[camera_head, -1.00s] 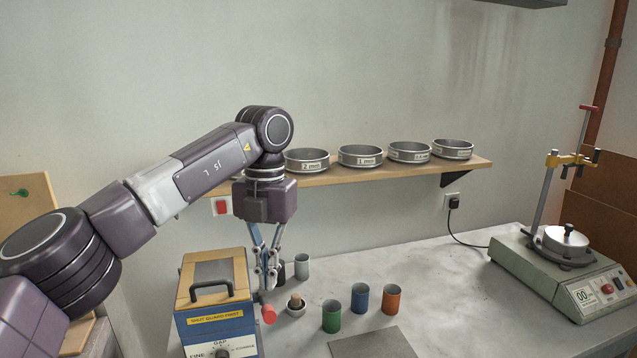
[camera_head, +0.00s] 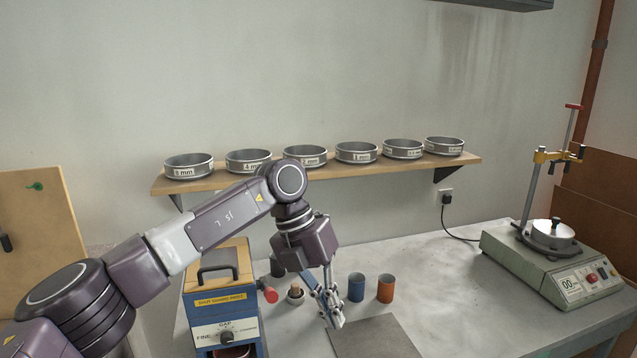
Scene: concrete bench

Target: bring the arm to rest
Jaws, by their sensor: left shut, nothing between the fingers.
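My left arm reaches in from the left in the head view. Its gripper (camera_head: 333,318) is shut and empty, with the fingers pointing down and tilted, over the near edge of the bench beside a grey mat (camera_head: 375,339). A blue cup (camera_head: 356,288) and an orange cup (camera_head: 386,289) stand just behind and to the right of the fingers. The green cup is hidden behind the gripper. My right gripper is out of view.
A blue machine (camera_head: 222,300) with a handle stands left of the gripper, with a small bowl (camera_head: 295,296) beside it. Several sieves (camera_head: 357,152) line the wall shelf (camera_head: 228,181). A green-grey machine (camera_head: 552,264) stands at right. The bench between is clear.

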